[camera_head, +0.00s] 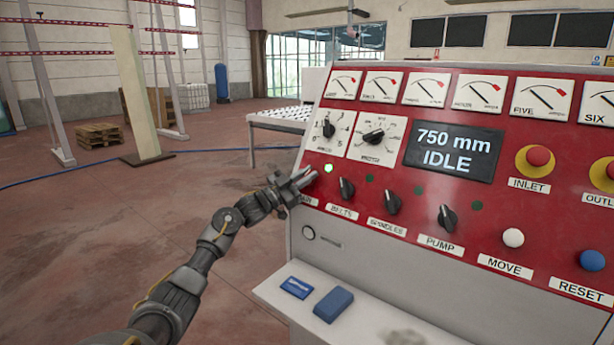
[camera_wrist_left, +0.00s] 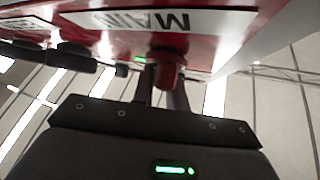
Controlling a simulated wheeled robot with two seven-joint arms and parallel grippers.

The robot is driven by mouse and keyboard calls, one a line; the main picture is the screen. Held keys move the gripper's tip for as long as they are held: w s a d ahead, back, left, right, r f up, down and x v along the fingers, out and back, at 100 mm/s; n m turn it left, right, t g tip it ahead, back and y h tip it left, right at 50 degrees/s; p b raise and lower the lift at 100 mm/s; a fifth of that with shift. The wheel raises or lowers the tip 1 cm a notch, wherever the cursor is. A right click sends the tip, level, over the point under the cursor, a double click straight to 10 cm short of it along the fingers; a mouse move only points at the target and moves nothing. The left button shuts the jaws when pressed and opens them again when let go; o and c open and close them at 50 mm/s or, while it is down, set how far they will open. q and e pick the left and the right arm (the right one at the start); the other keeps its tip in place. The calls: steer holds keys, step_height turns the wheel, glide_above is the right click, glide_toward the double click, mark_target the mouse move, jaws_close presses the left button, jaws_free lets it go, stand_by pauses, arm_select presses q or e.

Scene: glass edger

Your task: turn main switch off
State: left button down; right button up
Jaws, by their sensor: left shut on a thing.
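The main switch (camera_wrist_left: 168,68) is a red knob on the red panel, seen in the left wrist view beside the MAIN label (camera_wrist_left: 140,20), which appears upside down. My left gripper (camera_head: 304,177) is at the lower left of the panel in the head view. Its fingers (camera_wrist_left: 160,88) are shut on the red knob. In the head view the gripper hides most of the knob, so its turn angle cannot be told. A green lamp (camera_head: 328,168) beside it is lit. The display (camera_head: 454,151) reads 750 mm IDLE. My right gripper is not in view.
Black knobs for belts (camera_head: 346,188), spindles (camera_head: 392,203) and pump (camera_head: 446,217) stick out to the right of the main switch. Below is a pale shelf (camera_head: 375,318) with a blue block (camera_head: 333,304).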

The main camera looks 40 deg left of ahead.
arm_select(q)
steer(key=n+t+y, duration=0.1)
steer(key=n+y, duration=0.1)
steer(key=n, duration=0.1)
steer(key=n+y+p, duration=0.1)
steer(key=n+y, duration=0.2)
steer(key=shift+t, duration=0.4)
steer(key=n+y+p, duration=0.2)
steer(key=n+y, duration=0.3)
steer(key=shift+a, duration=0.1)
steer(key=n+g+y+p, duration=0.1)
steer(key=n+y, duration=0.2)
steer(key=n+g+y, duration=0.1)
steer(key=n+y, duration=0.3)
steer(key=shift+a+f+g+p, duration=0.15)
steer(key=shift+g+p, duration=0.15)
steer(key=shift+p, duration=0.1)
steer(key=shift+n+y, duration=0.3)
steer(key=shift+n, duration=0.5)
steer(key=shift+a+f+n+g+y, duration=0.1)
steer(key=shift+n+g+y, duration=0.2)
steer(key=shift+g, duration=0.2)
steer(key=c, duration=1.4)
jaws_free()
